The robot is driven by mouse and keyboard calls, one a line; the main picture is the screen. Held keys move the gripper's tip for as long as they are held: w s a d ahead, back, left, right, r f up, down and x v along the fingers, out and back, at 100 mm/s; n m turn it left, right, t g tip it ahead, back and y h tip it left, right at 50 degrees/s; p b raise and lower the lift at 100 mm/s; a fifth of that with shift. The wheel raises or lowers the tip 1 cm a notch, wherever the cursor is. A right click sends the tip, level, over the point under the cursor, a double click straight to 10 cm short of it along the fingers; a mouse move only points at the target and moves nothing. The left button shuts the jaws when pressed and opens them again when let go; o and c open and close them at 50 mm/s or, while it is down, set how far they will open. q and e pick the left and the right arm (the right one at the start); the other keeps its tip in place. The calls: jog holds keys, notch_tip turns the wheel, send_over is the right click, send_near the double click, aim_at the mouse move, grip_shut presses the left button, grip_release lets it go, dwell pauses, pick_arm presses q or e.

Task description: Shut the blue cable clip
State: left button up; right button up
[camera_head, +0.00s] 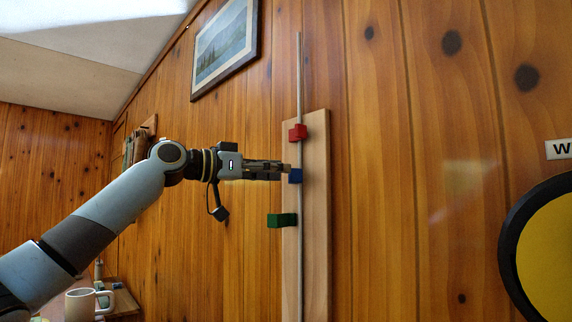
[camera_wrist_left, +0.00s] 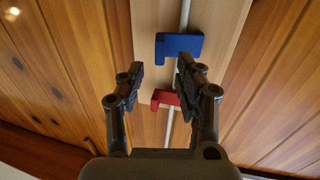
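The blue cable clip (camera_head: 295,176) sits on the thin grey cable (camera_head: 299,80) that runs down a pale wooden board (camera_head: 318,200). In the left wrist view the blue clip (camera_wrist_left: 178,44) looks L-shaped, near the top. Whether its jaw is open or shut is hard to tell. My left gripper (camera_head: 288,170) is level with the blue clip, at its left, and partly hides it in the head view. In the wrist view my left gripper (camera_wrist_left: 162,72) has its two fingers apart with nothing held. One fingertip appears close to the blue clip; contact is unclear. My right gripper is out of view.
A red clip (camera_head: 298,132) is above the blue one, and a green clip (camera_head: 282,220) is below it. A framed picture (camera_head: 225,45) hangs at upper left. A mug (camera_head: 84,304) stands at lower left. A yellow disc with a black rim (camera_head: 548,262) is at right.

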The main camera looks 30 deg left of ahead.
aim_at(293, 176)
pick_arm(q)
jog(key=shift+x, duration=1.45)
jog(key=shift+c, duration=0.3)
grip_shut()
